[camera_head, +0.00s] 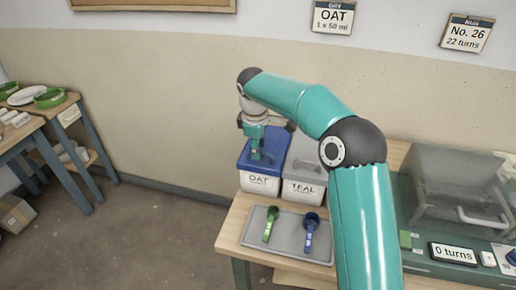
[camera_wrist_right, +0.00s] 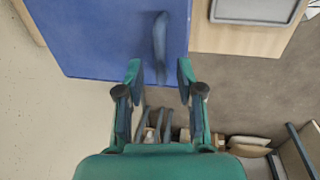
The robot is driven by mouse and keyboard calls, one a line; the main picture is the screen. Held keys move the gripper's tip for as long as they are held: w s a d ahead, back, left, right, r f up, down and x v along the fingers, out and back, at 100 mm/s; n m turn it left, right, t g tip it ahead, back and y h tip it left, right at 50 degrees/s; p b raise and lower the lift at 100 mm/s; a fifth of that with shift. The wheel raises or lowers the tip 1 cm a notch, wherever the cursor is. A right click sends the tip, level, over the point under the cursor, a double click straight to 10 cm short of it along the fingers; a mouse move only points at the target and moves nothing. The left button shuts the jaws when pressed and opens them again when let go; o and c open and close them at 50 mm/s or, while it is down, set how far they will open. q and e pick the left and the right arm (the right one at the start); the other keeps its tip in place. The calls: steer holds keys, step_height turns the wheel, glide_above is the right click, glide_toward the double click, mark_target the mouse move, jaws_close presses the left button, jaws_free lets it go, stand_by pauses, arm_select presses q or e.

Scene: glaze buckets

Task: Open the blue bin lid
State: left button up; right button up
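The blue bin lid (camera_head: 274,146) covers a white bin (camera_head: 259,184) labelled OAT, and it lies shut. It fills the upper left of the right wrist view (camera_wrist_right: 95,38), with its dark blue bar handle (camera_wrist_right: 159,38) standing out near the middle. My right gripper (camera_head: 256,151) is over the lid in the head view. In the wrist view my right gripper (camera_wrist_right: 159,76) is open, its fingertips on either side of the handle's near end. I cannot tell whether they touch it. My left gripper is not in view.
A grey-lidded bin (camera_head: 303,190) labelled TEAL stands close beside on the right. A grey tray (camera_head: 288,236) with a green scoop (camera_head: 270,224) and a blue scoop (camera_head: 310,233) lies in front. A machine (camera_head: 460,190) stands further right; a wall is behind.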

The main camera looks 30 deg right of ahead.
steer(key=shift+f, duration=0.3)
jaws_close()
steer(key=shift+r, duration=0.1)
